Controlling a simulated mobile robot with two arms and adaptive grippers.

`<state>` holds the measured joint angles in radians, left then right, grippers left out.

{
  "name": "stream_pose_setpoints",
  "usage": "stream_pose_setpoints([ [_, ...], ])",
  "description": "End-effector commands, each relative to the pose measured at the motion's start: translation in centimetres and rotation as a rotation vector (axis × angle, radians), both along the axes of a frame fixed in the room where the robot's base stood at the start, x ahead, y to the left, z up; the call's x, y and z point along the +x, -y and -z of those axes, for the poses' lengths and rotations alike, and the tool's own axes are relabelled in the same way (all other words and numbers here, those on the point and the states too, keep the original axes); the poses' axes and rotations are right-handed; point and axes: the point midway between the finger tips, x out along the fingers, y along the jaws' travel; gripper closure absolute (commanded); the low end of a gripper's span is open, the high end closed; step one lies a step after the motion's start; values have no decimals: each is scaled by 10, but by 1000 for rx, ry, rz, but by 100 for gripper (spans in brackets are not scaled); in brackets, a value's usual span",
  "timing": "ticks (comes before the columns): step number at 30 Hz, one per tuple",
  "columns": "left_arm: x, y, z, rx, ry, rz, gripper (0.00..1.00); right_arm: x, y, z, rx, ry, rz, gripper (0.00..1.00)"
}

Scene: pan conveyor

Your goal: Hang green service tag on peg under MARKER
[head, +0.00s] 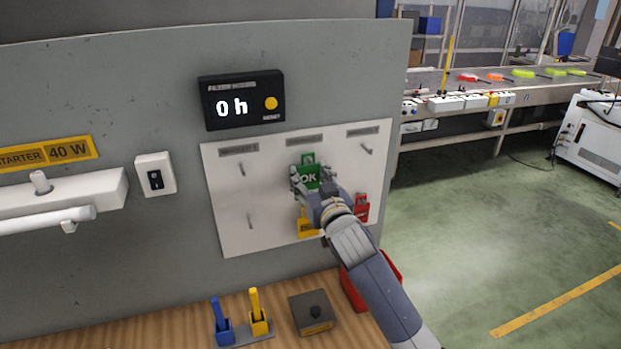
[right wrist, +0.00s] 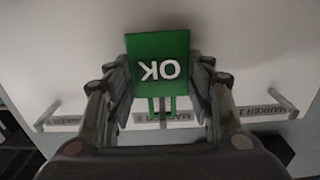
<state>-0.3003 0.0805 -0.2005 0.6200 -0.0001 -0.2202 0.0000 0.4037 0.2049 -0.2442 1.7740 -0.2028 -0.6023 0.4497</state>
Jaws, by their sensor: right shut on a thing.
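The green service tag (head: 310,171), marked OK, is held in my right gripper (head: 308,186) in front of the white peg board (head: 228,200). The tag is upright, with its loop at the top, just below the middle label (head: 305,140). It also shows upside down in the right wrist view (right wrist: 158,72), with a finger on each side. I cannot tell whether its loop is around a peg; the middle upper peg is not clearly visible. Bare pegs show at upper left (head: 242,170) and upper right (head: 366,149). My left gripper is not in view.
A yellow tag (head: 306,228) and a red tag (head: 362,208) hang lower on the board, close to my right gripper and arm. A timer box (head: 242,100) sits above. Blue and yellow handled holders and a dark box (head: 311,312) stand on the wooden bench below.

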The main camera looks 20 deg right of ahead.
Motion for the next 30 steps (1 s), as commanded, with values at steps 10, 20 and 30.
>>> stream_pose_setpoints([
  [10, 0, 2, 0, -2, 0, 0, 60, 0, 0, 0, 0, 0, 0, 47],
  [20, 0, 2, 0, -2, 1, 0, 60, 0, 0, 0, -1, 0, 0, 28],
  [30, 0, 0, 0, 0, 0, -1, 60, -20, 1, 1, 0, 0, 0, 28],
])
